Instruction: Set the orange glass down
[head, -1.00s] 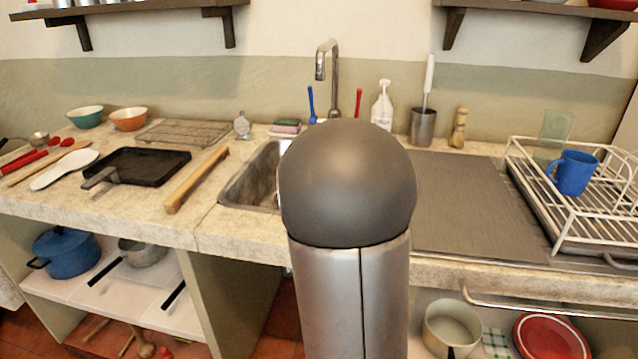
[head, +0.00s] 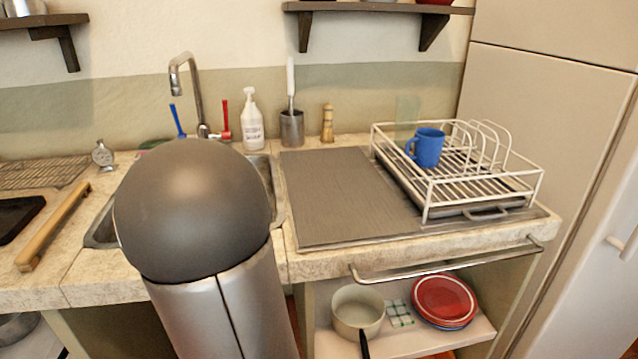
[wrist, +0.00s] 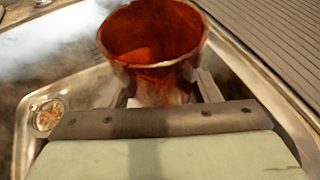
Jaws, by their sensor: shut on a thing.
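In the wrist view my gripper (wrist: 165,92) is shut on the orange glass (wrist: 150,35), with a finger on each side of its lower part. The glass looks upright, its open rim towards the camera, and its inside is deep orange-red. It is held over the metal sink (wrist: 70,75); how high above the sink floor I cannot tell. In the head view my own arm hides the gripper, the glass and much of the sink (head: 100,232).
A grey ribbed mat (head: 340,195) lies clear, right of the sink. A white dish rack (head: 480,190) with a blue mug (head: 428,148) stands right of it. The tap (head: 195,95), a soap bottle (head: 252,120) and a utensil holder (head: 291,127) stand behind.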

